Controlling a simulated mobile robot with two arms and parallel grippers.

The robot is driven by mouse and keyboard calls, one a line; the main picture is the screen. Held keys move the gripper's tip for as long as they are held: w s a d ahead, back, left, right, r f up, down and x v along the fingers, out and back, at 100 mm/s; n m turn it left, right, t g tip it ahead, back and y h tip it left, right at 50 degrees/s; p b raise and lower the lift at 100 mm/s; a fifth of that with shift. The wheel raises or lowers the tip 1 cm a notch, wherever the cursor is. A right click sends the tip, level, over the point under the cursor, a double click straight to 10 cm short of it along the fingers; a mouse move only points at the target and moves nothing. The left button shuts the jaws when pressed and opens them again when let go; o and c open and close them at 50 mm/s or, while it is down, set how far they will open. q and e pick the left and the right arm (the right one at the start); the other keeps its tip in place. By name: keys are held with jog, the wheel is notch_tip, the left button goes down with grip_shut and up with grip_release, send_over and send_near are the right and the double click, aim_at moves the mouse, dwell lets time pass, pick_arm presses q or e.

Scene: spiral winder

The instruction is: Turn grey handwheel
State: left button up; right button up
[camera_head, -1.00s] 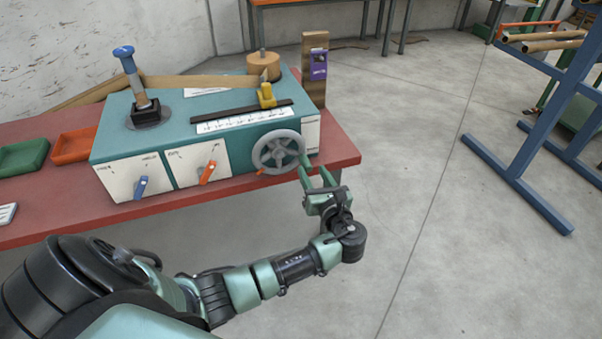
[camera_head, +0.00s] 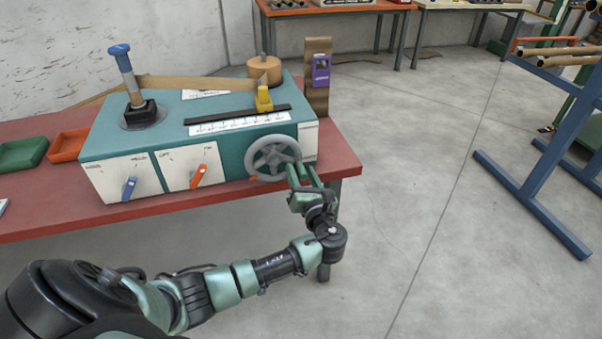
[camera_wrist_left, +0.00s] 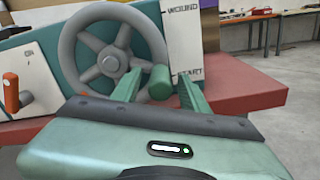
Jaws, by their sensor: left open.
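The grey handwheel (camera_head: 273,158) is on the front right of the teal winder (camera_head: 240,135). My left gripper (camera_head: 301,168) is at the wheel's right side. In the left wrist view its two green fingers (camera_wrist_left: 158,85) are apart, with the handle showing between them. I cannot tell whether either finger touches it. My right gripper is in neither view.
The winder stands on a red table (camera_head: 345,160). A blue switch (camera_head: 129,188) and an orange switch (camera_head: 198,175) are on its front. A wooden post with a purple device (camera_head: 320,71) stands behind. Floor to the right is open up to a blue rack (camera_head: 530,170).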

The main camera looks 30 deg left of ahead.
pick_arm(q)
grip_shut()
dwell(1.5)
